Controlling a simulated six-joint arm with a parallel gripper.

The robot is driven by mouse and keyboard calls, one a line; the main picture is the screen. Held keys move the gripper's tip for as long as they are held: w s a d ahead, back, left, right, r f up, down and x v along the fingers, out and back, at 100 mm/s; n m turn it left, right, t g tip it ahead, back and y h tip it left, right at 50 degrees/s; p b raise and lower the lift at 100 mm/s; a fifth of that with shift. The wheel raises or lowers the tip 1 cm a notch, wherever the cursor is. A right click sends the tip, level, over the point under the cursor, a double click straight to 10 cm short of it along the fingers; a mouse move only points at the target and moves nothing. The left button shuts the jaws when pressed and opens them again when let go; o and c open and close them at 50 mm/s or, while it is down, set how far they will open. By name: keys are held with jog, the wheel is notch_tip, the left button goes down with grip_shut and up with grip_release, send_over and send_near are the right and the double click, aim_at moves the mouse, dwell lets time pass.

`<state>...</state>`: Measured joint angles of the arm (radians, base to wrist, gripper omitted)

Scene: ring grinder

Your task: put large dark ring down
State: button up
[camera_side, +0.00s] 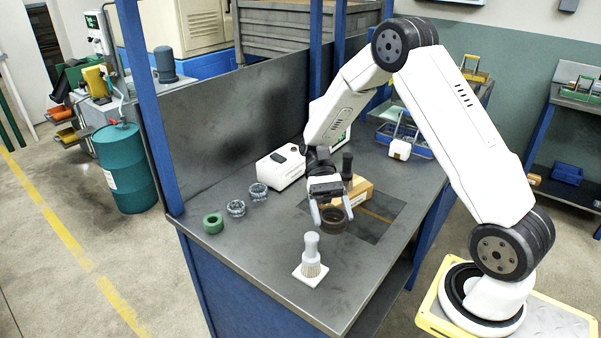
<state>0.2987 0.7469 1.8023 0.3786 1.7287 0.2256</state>
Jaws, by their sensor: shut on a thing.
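The large dark ring (334,220) is brown-black and sits low at the workbench top, just over or on the darker rectangular patch. I cannot tell whether it touches the surface. My gripper (330,213) points down with its pale fingers at the ring's left and upper side, shut on the ring. Part of the ring's rim is hidden by the fingers.
A green ring (213,223) and two metallic rings (236,208) lie to the left. The bench's (262,262) front left is clear.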

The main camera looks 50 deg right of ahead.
jog(key=w+d+r+m+t+y, duration=0.1)
jog(key=w+r+m+t+y, duration=0.15)
jog(key=w+m+t, duration=0.55)
jog(key=w+r+m+t+y, duration=0.2)
jog(key=w+r+m+t, duration=0.3)
jog(key=w, duration=0.5)
jog(key=t, duration=0.1)
send_over(274, 233)
jog(key=shift+h, duration=0.25)
jog(key=shift+a+f, duration=0.1)
jog(key=shift+f, duration=9.05)
jog(key=shift+f, duration=0.1)
jog(key=shift+f, duration=1.8)
jog(key=shift+f, duration=0.1)
jog(key=o, duration=1.2)
